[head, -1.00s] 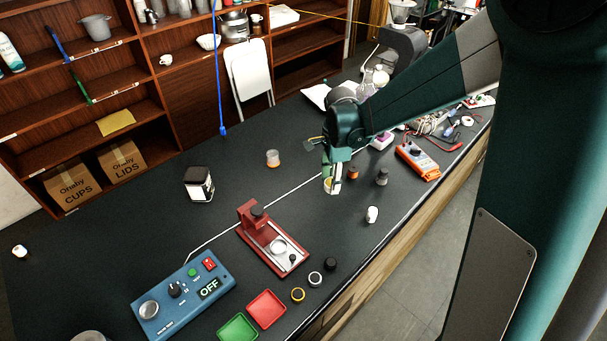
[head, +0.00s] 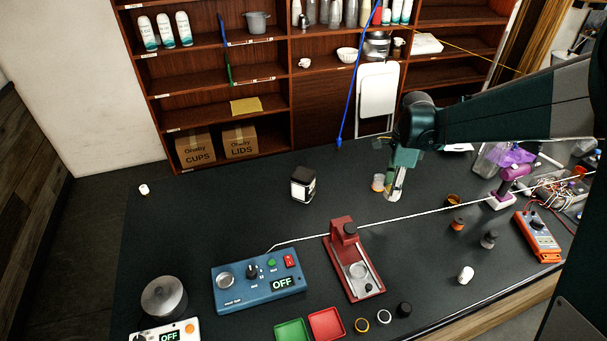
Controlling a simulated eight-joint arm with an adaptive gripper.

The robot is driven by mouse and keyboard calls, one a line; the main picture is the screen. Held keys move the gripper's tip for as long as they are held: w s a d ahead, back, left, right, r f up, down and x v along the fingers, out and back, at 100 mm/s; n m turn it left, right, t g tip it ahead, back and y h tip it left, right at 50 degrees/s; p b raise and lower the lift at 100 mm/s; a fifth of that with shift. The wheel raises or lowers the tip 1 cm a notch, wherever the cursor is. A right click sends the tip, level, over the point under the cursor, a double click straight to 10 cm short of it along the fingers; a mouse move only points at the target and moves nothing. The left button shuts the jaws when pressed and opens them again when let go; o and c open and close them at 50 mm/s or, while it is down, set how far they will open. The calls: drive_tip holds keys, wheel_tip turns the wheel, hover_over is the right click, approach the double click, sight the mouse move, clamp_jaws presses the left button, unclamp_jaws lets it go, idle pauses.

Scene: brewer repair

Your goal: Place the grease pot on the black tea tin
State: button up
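The black tea tin (head: 303,185), a dark box with a white label, stands upright on the dark bench, left of my gripper. A small pale jar with amber contents (head: 378,183), which looks like the grease pot, stands on the bench just left of my gripper. My gripper (head: 393,193) points down beside this jar, its fingers close to the jar's right side. Whether they touch it, and how far apart they are, is too small to tell. The jar does not appear to be between the fingers.
A red press (head: 353,262), a blue control box (head: 258,283) and red (head: 326,324) and green (head: 291,331) trays stand nearer. An amber-topped pot (head: 453,200) and several small pots stand to the right. The bench between tin and jar is clear.

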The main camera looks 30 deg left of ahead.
drive_tip(key=w+a+r, duration=0.1)
drive_tip(key=a+r, duration=0.1)
drive_tip(key=a, duration=0.5)
drive_tip(key=w+a+r, duration=0.1)
drive_tip(key=a+r, duration=0.1)
drive_tip(key=a, duration=0.6)
wheel_tip(320, 180, up, 4)
drive_tip(key=n, duration=0.1)
hover_over(303, 174)
drive_tip(key=shift+w, duration=0.1)
drive_tip(key=shift+f, duration=0.15)
drive_tip(key=shift+f+p, duration=0.35)
drive_tip(key=shift+f, duration=2.7)
drive_tip(key=shift+f, duration=1.9)
drive_tip(key=shift+f, duration=0.15)
drive_tip(key=o, duration=1)
drive_tip(key=shift+c, duration=0.2)
